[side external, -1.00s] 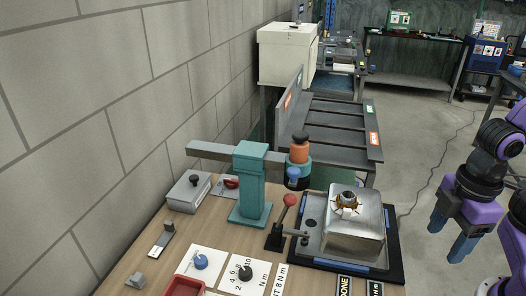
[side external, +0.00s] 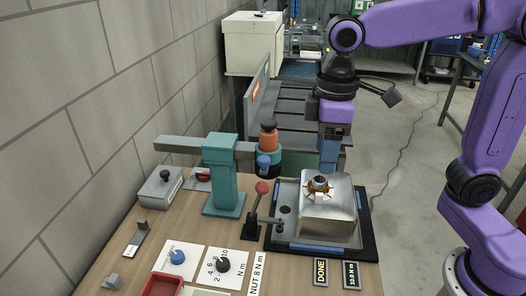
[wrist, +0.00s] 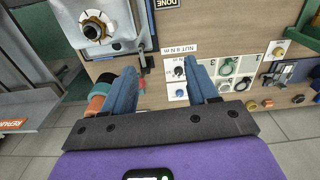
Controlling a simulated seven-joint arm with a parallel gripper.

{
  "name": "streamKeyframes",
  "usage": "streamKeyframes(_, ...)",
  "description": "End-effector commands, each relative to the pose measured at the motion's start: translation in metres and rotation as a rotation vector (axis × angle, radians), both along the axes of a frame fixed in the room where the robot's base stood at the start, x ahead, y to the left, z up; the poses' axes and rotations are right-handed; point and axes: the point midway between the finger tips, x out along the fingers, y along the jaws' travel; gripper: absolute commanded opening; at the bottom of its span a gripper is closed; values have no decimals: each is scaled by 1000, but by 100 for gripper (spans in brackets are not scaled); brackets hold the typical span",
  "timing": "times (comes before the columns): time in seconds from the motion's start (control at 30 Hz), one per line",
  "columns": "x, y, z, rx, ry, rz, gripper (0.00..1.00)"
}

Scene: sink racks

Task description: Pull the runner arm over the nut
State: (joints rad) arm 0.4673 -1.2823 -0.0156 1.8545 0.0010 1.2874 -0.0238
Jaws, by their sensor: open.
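The runner arm (side external: 180,145) is a grey bar through a teal post (side external: 221,175). At its right end is a runner head (side external: 267,140) with an orange body, dark cap and blue knob. The nut (side external: 320,183) sits on top of a silver block (side external: 328,208), right of the runner head; it also shows in the wrist view (wrist: 97,27). My gripper (side external: 330,168) is open and empty, pointing down behind the block and right of the runner head. In the wrist view its two blue fingers (wrist: 162,72) are apart, and the orange runner head (wrist: 96,104) is partly hidden by the left finger.
A red-knobbed lever (side external: 261,190) stands between the post and block. The block sits in a dark-edged tray (side external: 290,247). A grey box (side external: 161,188) and dial cards (side external: 222,265) are on the wooden bench. A block wall (side external: 60,120) borders the left.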

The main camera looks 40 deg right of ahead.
Motion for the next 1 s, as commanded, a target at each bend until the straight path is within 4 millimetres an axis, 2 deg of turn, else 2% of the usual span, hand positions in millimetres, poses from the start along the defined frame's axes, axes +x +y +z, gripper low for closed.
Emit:
streamKeyframes(0.03,16,7,8,0,-1,-25,58)
streamKeyframes(0.2,61,22,34,-4,3,-106,58)
streamKeyframes(0.5,128,31,74,-9,9,-245,58)
streamKeyframes(0.63,144,29,84,-9,10,-287,58)
streamKeyframes(0.77,152,28,90,-10,11,-309,58)
streamKeyframes(1.0,154,27,81,-12,14,-315,58)
